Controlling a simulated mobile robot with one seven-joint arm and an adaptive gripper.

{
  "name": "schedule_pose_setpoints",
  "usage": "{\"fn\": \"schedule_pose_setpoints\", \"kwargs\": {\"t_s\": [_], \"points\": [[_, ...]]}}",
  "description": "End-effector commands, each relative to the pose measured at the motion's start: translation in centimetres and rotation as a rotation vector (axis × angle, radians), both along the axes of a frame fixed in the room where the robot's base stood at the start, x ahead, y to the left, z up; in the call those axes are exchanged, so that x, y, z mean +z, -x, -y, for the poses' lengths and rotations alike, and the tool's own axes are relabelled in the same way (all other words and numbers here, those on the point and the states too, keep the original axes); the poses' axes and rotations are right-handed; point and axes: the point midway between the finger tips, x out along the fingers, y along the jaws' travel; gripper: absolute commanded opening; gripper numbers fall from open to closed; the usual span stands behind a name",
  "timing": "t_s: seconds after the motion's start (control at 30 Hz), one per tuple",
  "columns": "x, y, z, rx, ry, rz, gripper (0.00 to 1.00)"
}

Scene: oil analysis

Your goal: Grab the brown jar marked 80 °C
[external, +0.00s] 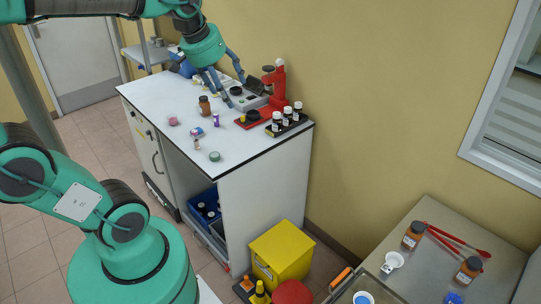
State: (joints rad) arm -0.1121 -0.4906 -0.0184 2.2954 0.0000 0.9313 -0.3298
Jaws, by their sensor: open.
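Three brown jars show in the external view, and none of their markings can be read at this size. One small brown jar (205,106) stands upright on the white bench. Two larger brown jars with white labels, a left one (413,236) and a right one (468,270), stand on the metal table at the lower right. My gripper (233,91) is open, over the far part of the white bench. It is just right of and beyond the small jar, beside a grey device, and I see nothing held in it. The two larger jars are far from it.
The white bench (160,108) also bears a red device (277,85), a rack with several dark bottles (287,120) and small loose items. Red tools (455,240) and a white cup (393,262) lie by the larger jars. A yellow bin (283,252) stands between bench and metal table.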

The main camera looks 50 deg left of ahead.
Motion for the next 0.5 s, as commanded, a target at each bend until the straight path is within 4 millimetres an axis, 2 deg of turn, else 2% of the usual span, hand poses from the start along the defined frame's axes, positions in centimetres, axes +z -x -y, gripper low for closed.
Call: {"fn": "schedule_pose_setpoints", "kwargs": {"t_s": [0.03, 0.2, 0.5], "points": [[0.5, -1.3, -0.7, 0.044, 0.015, -0.009, 0.69], [1.8, -5.0, -3.1, 0.198, 0.066, -0.027, 0.69], [3.0, -11.6, -8.1, 0.472, 0.151, -0.053, 0.69]]}}
